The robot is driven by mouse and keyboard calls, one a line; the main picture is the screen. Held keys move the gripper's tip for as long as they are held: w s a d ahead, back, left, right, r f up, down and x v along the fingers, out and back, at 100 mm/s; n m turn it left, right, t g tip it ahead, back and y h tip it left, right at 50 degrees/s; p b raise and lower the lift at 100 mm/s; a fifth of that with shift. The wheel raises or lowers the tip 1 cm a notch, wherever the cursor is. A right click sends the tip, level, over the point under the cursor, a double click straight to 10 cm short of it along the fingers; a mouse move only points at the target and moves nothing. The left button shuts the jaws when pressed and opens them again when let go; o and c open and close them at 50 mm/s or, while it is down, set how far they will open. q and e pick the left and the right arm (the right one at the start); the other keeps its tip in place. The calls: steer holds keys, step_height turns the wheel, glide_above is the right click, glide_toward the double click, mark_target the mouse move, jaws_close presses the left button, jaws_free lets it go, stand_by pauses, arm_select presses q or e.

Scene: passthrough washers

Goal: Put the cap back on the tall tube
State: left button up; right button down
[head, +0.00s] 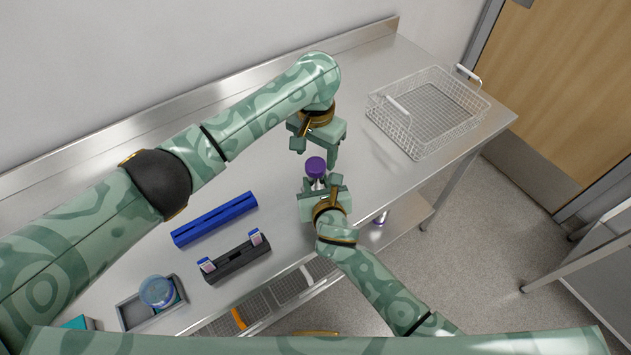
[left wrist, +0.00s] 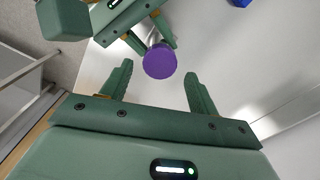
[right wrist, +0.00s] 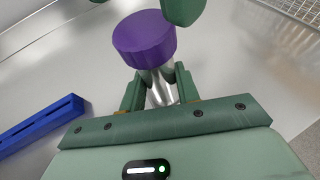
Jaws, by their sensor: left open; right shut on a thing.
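The purple cap (head: 315,166) sits at the upper end of the tall tube; it also shows in the left wrist view (left wrist: 160,61) and the right wrist view (right wrist: 145,38). I cannot tell whether it is fully seated. The clear, silvery tube (right wrist: 160,85) is between the fingers of my right gripper (head: 325,184), which is shut on it below the cap. The tube's lower part is hidden. My left gripper (head: 317,148) is open and empty, just beyond the cap; in its wrist view the cap lies beyond and between its fingertips.
A wire basket (head: 430,110) stands at the right end of the steel bench. A blue rack (head: 214,219), a dark rack (head: 236,262) with two white-and-purple items, and a grey tray (head: 150,310) holding a round blue container lie left.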

mark_target(316, 164)
arm_select(q)
steer(key=shift+f, duration=1.7)
steer(key=c, duration=1)
steer(key=m, duration=1.5)
steer(key=o, duration=1.1)
steer(key=shift+r, duration=0.1)
